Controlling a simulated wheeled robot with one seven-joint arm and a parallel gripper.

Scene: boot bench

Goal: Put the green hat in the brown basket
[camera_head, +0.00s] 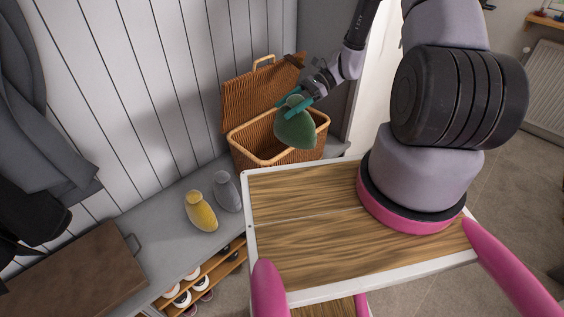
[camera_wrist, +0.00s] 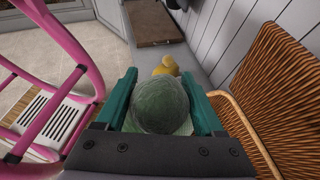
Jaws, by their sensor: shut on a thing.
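The green hat (camera_head: 295,128) is held by my gripper (camera_head: 297,106), whose teal fingers are shut on its upper part. It hangs over the front right part of the brown wicker basket's opening and hides part of it. In the wrist view the hat (camera_wrist: 159,104) sits between the two teal fingers of my gripper (camera_wrist: 166,100). The brown basket (camera_head: 247,150) stands on the grey bench with its lid raised at the back. Its wicker also shows at the right of the wrist view (camera_wrist: 280,80). The visible part of its inside looks empty.
A dark brown case (camera_head: 85,275) lies further left. Shoes (camera_head: 182,299) sit on a shelf below. Dark coats (camera_head: 40,110) hang at the left wall.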

